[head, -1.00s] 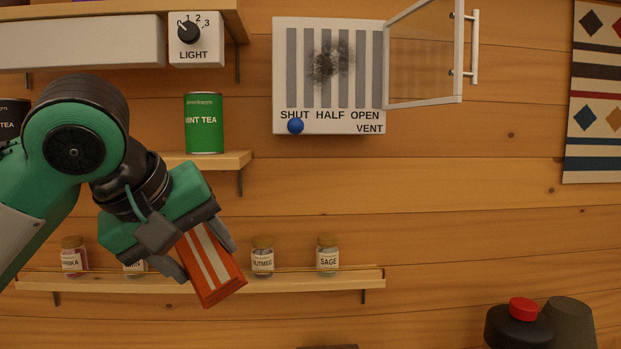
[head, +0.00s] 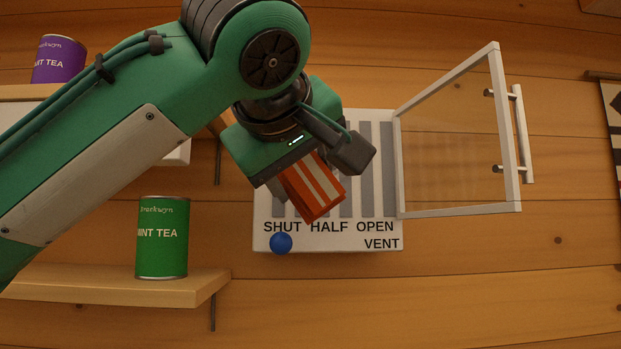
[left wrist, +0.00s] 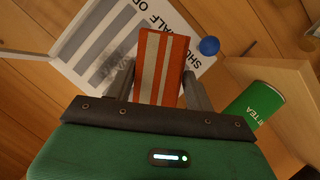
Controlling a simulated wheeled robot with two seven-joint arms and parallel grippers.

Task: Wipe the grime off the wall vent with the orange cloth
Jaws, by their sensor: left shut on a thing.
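The wall vent (head: 335,244) is a white panel with grey slats, a SHUT/HALF/OPEN scale and a blue knob (head: 281,243) under SHUT. My left gripper (head: 308,175) is in front of its middle, shut on the striped orange cloth (head: 318,190). The cloth also shows between the fingers in the left wrist view (left wrist: 160,68), with the vent (left wrist: 92,60) behind it. I cannot tell whether cloth and vent touch. The grime is hidden behind my gripper and cloth in the head view. My right gripper is not in view.
The vent's glazed door (head: 452,140) stands open to the right, with a bar handle (head: 524,130). A green mint tea tin (head: 162,237) stands on a wooden shelf (head: 120,284) at lower left. A purple tin (head: 59,60) is on the shelf above. The wall below the vent is clear.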

